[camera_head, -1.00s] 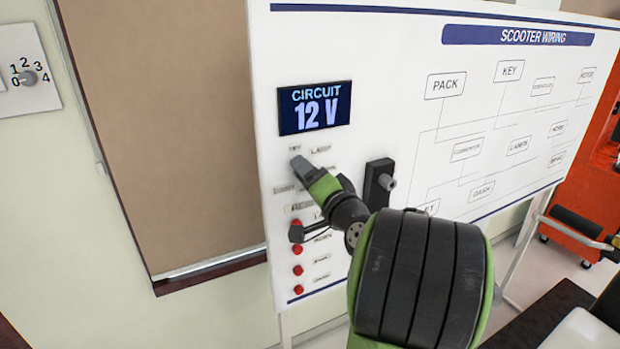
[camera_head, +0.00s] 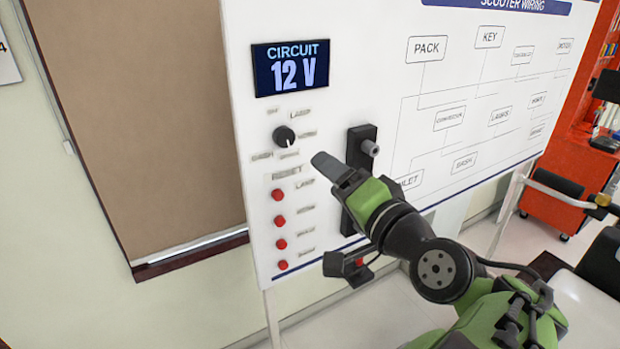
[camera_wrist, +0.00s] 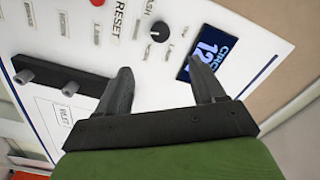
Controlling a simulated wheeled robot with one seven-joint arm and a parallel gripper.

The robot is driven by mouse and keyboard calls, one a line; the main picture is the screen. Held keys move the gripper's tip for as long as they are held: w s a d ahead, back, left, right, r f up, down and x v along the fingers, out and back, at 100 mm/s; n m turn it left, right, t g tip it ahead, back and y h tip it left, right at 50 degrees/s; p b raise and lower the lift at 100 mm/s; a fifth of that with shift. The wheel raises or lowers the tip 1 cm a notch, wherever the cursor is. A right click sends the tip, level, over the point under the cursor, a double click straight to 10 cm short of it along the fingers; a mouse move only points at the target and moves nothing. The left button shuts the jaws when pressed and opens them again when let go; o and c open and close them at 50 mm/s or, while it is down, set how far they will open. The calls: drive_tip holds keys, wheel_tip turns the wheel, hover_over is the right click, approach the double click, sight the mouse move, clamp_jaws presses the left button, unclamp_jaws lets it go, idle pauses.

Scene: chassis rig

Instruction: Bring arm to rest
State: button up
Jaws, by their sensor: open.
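My gripper (camera_head: 325,162) is in front of the scooter wiring board (camera_head: 400,25), to the right of the black rotary knob (camera_head: 284,137). In the wrist view my gripper (camera_wrist: 160,80) has its two fingers spread wide with nothing between them. The knob (camera_wrist: 160,31) shows beyond the fingers, clear of them. My green and black arm reaches up from the lower right of the head view.
The display (camera_head: 291,68) reads CIRCUIT 12 V. Red buttons (camera_head: 278,194) run down the board's left side. A black block with a grey peg (camera_head: 370,148) juts from the board close behind my gripper. An orange cabinet (camera_head: 570,180) stands at right.

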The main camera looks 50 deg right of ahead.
idle(0.3)
drive_tip(key=w+a+f+n+g+y, duration=0.2)
drive_tip(key=a+f+n+g+y, duration=0.3)
drive_tip(key=a, duration=0.4)
drive_tip(key=w+a+f+n+g+y, duration=0.1)
drive_tip(key=a+f+n+g+y, duration=0.15)
drive_tip(key=a+f+n, duration=0.5)
drive_tip(key=s+a+f+n+g+h, duration=0.2)
drive_tip(key=s+a+f+g, duration=0.2)
drive_tip(key=s, duration=0.3)
drive_tip(key=shift+s+a+f+n, duration=0.15)
drive_tip(key=shift+s+a+n, duration=0.25)
drive_tip(key=shift+a, duration=0.15)
drive_tip(key=shift+h, duration=0.25)
drive_tip(key=shift+w, duration=0.1)
